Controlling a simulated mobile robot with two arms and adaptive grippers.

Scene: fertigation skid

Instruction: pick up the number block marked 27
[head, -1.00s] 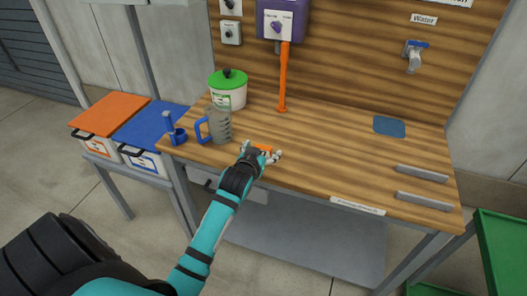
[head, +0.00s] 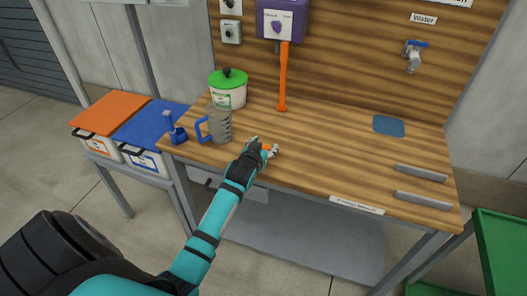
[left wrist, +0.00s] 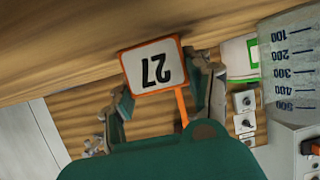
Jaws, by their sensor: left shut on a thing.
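The number block marked 27 (left wrist: 152,68) shows in the left wrist view, a white face with an orange edge, its digits upside down in the picture. My left gripper (left wrist: 165,92) has its fingers on both sides of it and is shut on it. In the head view the left gripper (head: 264,150) is over the front of the wooden bench, left of its middle. Only a bit of orange of the block (head: 268,147) shows there between the fingers. I cannot tell whether the block touches the bench. My right gripper is not in view.
A grey measuring jug with blue handle (head: 218,126) stands close left of the gripper, with a green-lidded tub (head: 228,90) behind. An orange pipe (head: 283,80) rises at the back. Grey rails (head: 422,173) lie at the right. The bench middle (head: 330,140) is clear.

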